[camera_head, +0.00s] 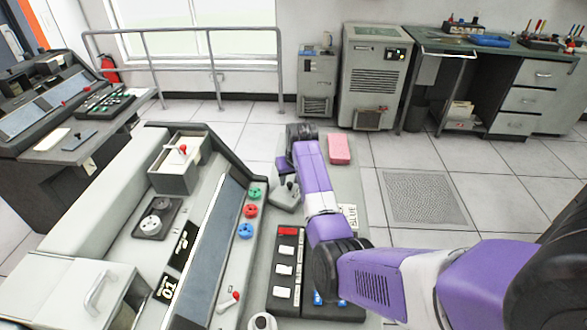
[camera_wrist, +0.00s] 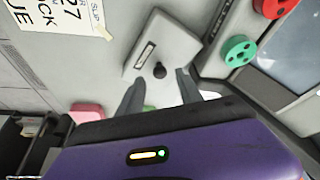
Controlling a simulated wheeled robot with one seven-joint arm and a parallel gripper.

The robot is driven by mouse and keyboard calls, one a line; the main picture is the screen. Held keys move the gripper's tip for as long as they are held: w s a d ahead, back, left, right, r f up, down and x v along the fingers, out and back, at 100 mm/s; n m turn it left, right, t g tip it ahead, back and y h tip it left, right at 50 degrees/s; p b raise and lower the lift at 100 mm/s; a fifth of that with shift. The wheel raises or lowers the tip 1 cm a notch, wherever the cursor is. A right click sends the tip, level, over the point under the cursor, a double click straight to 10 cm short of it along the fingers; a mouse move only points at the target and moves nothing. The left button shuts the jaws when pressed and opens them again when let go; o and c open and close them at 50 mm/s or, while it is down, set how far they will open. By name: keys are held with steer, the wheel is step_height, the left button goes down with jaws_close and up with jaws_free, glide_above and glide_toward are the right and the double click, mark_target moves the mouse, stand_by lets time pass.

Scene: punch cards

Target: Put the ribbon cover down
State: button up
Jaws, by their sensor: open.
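A light grey, boxy piece with a dark slot and a black knob, which I take to be the ribbon cover (camera_head: 284,198), is on the pale console top, right of the coloured knobs. It also shows in the wrist view (camera_wrist: 150,55), tilted in the picture, with its black knob towards my fingers. My gripper (camera_wrist: 160,90) is open, with its two grey fingertips apart on either side of the knob's line. In the head view my gripper (camera_head: 287,170) is just above the cover, partly hidden by my wrist. I cannot tell whether the fingers touch the knob.
Green (camera_head: 255,194), red (camera_head: 250,210) and blue (camera_head: 245,231) knobs stand left of the cover. A pink block (camera_head: 339,149) lies at the far end of the console top. A paper label (camera_head: 349,217) lies right of my arm. A black key panel (camera_head: 287,268) is nearer.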

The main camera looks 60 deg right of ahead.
steer(key=v, duration=0.9)
steer(key=shift+d+r, duration=0.1)
step_height(320, 180, up, 6)
steer(key=t+h, duration=0.3)
glide_above(291, 183)
steer(key=w+t+h, duration=0.1)
steer(key=h, duration=0.1)
steer(key=s+a+n+t, duration=0.2)
steer(key=s+a+t, duration=0.2)
steer(key=a, duration=0.8)
steer(key=s+a+n+t, duration=0.3)
steer(key=a+t, duration=0.1)
steer(key=a, duration=0.8)
steer(key=s+a+n+y, duration=0.4)
steer(key=s+a+y, duration=0.4)
steer(key=s+a, duration=1.5)
steer(key=shift+s+a+f, duration=0.15)
steer(key=shift+s+f, duration=0.2)
steer(key=shift+s, duration=0.9)
